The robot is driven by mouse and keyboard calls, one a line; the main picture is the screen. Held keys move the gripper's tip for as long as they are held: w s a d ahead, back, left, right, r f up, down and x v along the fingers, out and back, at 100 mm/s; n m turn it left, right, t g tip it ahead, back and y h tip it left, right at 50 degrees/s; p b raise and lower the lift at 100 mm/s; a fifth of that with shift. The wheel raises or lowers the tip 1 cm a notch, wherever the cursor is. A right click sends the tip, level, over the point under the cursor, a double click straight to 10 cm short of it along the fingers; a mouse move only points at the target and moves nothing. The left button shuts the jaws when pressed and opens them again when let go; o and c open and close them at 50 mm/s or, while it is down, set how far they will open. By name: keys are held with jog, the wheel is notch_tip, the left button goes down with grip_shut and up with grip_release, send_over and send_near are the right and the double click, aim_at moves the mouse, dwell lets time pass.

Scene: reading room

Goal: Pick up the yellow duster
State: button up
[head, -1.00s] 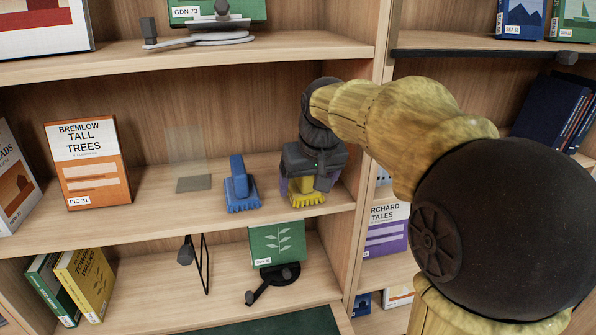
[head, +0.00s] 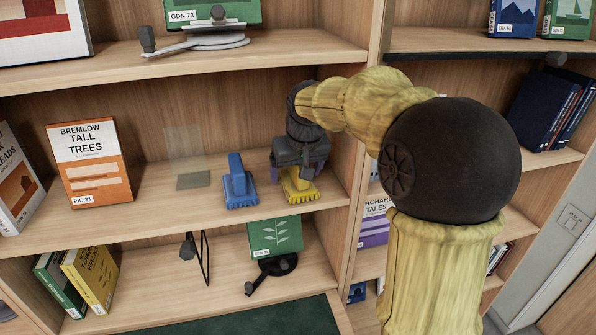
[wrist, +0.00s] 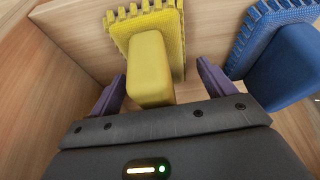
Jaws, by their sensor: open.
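The yellow duster (head: 299,189) lies on the middle shelf, with its fringed edge toward the front, right of a blue duster (head: 239,186). In the head view my gripper (head: 301,170) is over its rear part and hides most of it. In the wrist view the yellow duster (wrist: 152,66) has its block-like handle reaching between the two purple fingers of my open gripper (wrist: 158,92). The fingers stand apart, one on each side of the handle, with a gap on the right. I cannot tell whether the left finger touches it.
The blue duster (wrist: 287,58) is close beside my right finger in the wrist view. The shelf's upright side panel (head: 350,150) stands close on the right. A clear acrylic stand (head: 190,165) and an orange book (head: 90,165) are farther left.

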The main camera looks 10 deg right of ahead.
jog(key=shift+w, duration=0.1)
dwell(0.3)
jog(key=c, duration=1.1)
jog(key=shift+r+b, duration=0.65)
jog(key=shift+b, duration=0.05)
jog(key=s+d+b, duration=0.1)
jog(key=s+b, duration=0.6)
jog(key=s, duration=1.1)
